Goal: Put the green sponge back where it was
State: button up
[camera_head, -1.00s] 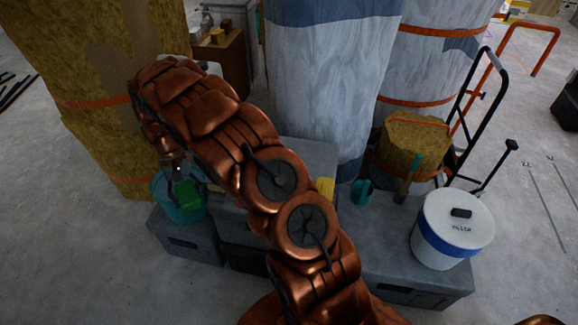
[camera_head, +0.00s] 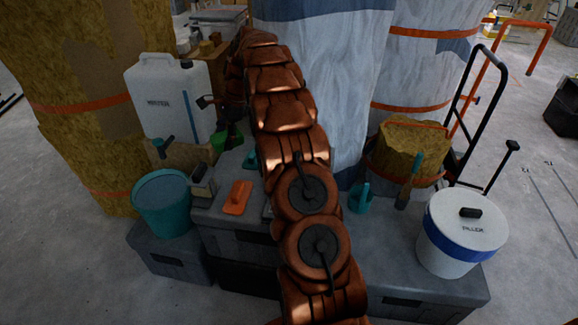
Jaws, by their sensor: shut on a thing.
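The green sponge (camera_head: 219,140) is in my gripper (camera_head: 230,138), behind the grey box top and in front of the tall wrapped column. The gripper is small, dark and partly hidden by my arm, so the contact with the sponge shows poorly. The teal bucket (camera_head: 163,215) stands open at the left on a low grey case, apart from the gripper. I cannot tell whether the sponge touches any surface.
An orange float (camera_head: 237,197) lies on the raised grey case (camera_head: 238,220). A white water canister (camera_head: 160,112) stands behind the bucket. A white filler bucket (camera_head: 462,245) and a teal cup (camera_head: 361,200) stand to the right. My arm hides the middle.

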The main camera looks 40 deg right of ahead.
jog(key=s+d+f+m+t+h, duration=0.1)
jog(key=s+d+f+m, duration=0.25)
jog(key=d, duration=0.65)
jog(key=s+d+f+m+t, duration=0.25)
jog(key=d+m, duration=0.25)
jog(key=d, duration=0.6)
jog(key=shift+g, duration=0.45)
jog(key=shift+s+f, duration=0.2)
jog(key=shift+f, duration=4.8)
jog(key=shift+f, duration=0.1)
jog(key=o, duration=1)
